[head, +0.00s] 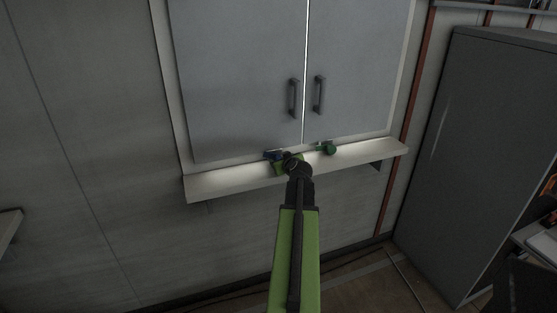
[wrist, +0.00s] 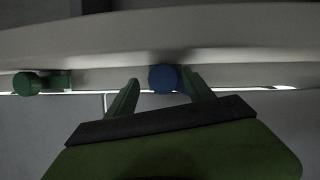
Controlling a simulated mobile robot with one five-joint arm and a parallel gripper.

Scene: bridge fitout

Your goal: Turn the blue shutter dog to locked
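The blue shutter dog (head: 273,155) sits at the bottom edge of the left cabinet door, just above the pale ledge, partly hidden by my gripper. In the wrist view its round blue end (wrist: 163,78) shows between my fingertips, close to or touching the right finger and apart from the left one. My gripper (wrist: 158,84) is open around it. In the head view my gripper (head: 281,160) is at the ledge, and its fingers are hard to make out.
A green dog (head: 328,148) is on the right door's lower edge; it also shows at left in the wrist view (wrist: 28,84). The ledge (head: 225,185) juts out below the doors. Two door handles (head: 293,97) hang above. A grey cabinet (head: 485,150) stands right.

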